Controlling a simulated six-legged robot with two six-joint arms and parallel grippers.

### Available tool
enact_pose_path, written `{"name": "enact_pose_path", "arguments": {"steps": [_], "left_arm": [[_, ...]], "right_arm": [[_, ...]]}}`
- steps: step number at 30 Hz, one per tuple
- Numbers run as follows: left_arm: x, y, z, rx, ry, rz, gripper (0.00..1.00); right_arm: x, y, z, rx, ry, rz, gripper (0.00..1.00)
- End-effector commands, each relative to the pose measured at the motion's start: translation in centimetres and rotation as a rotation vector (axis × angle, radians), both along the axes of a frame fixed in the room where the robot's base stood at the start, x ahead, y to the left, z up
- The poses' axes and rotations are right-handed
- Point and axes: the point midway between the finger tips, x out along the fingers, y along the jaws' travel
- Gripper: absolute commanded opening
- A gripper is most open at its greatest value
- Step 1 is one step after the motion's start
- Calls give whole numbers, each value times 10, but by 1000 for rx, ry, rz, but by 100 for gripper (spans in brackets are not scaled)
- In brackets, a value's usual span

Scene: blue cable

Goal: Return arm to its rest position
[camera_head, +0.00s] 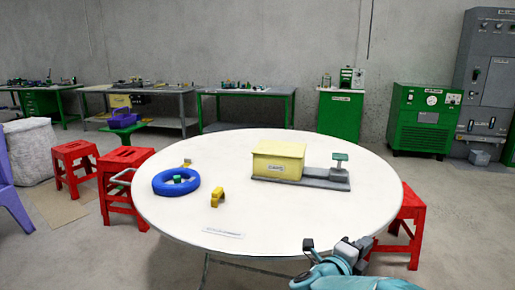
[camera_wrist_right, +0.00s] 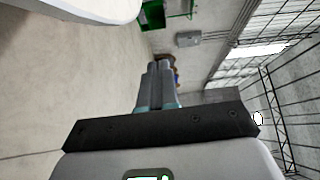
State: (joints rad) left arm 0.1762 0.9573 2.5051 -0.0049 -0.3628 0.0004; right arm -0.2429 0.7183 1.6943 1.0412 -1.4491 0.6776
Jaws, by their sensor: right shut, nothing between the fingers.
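My right arm comes in at the lower right of the head view, and its gripper (camera_head: 350,246) is near the table's front right edge, holding nothing. In the right wrist view the gripper's two fingers (camera_wrist_right: 158,68) are together, with nothing between them. The blue cable (camera_head: 176,181) lies coiled in a ring on the left part of the round white table (camera_head: 270,215). A small green and yellow piece shows at the ring. My left gripper is not in view.
On the table stand a yellow box (camera_head: 278,161) on a grey base, a small yellow clip-like part (camera_head: 217,196) and a flat label (camera_head: 223,233). Red stools (camera_head: 125,165) stand around the table. Green cabinets and workbenches line the back wall.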

Motion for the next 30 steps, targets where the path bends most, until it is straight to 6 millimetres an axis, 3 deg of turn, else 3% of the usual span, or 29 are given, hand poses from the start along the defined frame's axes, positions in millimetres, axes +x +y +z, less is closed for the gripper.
{"name": "enact_pose_path", "arguments": {"steps": [6,11,14,16,18,22,25,30], "left_arm": [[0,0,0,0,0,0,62],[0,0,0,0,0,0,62],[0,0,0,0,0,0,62],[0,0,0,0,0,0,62],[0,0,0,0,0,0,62],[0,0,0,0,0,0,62],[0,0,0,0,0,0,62],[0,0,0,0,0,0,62]], "right_arm": [[-8,-36,-61,-40,136,-24,0],[-18,-46,-124,-81,302,73,0],[-30,-43,-177,-105,461,194,0],[-47,-34,-222,-120,606,322,0],[-73,-17,-270,-129,769,485,0],[-139,27,-340,-139,1044,833,0],[-193,62,-370,-149,1193,1091,0],[-269,109,-387,-197,1342,1480,0]]}}
